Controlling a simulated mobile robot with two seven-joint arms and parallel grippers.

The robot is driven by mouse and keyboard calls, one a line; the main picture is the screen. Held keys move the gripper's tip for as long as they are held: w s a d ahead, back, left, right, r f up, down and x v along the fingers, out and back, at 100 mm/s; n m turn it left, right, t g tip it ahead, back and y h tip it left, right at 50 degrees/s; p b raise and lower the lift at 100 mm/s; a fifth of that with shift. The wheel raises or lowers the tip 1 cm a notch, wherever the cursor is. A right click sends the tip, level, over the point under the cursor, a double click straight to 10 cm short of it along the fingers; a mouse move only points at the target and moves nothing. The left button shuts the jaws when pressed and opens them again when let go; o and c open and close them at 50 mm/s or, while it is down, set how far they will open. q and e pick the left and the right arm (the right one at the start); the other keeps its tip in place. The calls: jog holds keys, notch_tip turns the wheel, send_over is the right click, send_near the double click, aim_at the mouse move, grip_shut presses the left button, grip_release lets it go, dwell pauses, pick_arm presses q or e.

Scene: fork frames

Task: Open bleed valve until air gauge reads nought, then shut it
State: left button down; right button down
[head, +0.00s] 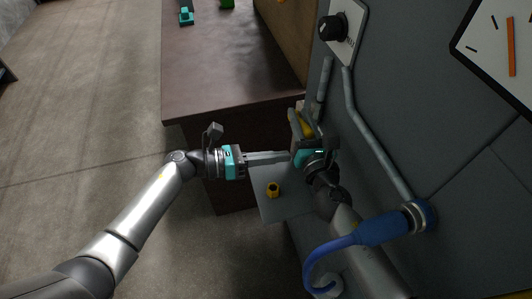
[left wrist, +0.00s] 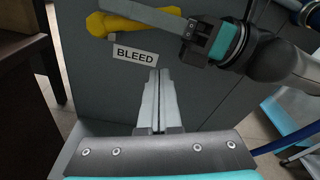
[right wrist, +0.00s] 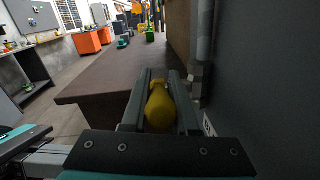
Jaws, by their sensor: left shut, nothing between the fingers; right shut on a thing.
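The yellow bleed valve handle (head: 306,123) is on the grey panel and is partly hidden by my right gripper (head: 299,128), which is shut on it. The right wrist view shows the rounded yellow handle (right wrist: 164,105) between the fingers. In the left wrist view the yellow handle (left wrist: 125,25) lies above the BLEED label (left wrist: 134,54). My left gripper (head: 288,156) is shut and empty, pointing at the panel just below my right gripper. A white gauge (head: 490,45) with a near-upright orange needle (head: 512,45) is cut off at the upper right; its numbers are not visible.
A black knob (head: 332,28) and grey pipes (head: 366,125) are on the panel. A blue hose (head: 370,231) curves below. A yellow piece (head: 272,190) lies on a grey plate (head: 280,212). A brown bench (head: 225,65) stands behind; open floor lies left.

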pick_arm(q)
jog(key=d+r, duration=0.1)
jog(key=w+d+r, duration=0.2)
jog(key=shift+w+d, duration=0.25)
jog(key=shift+d, duration=0.1)
dwell(0.3)
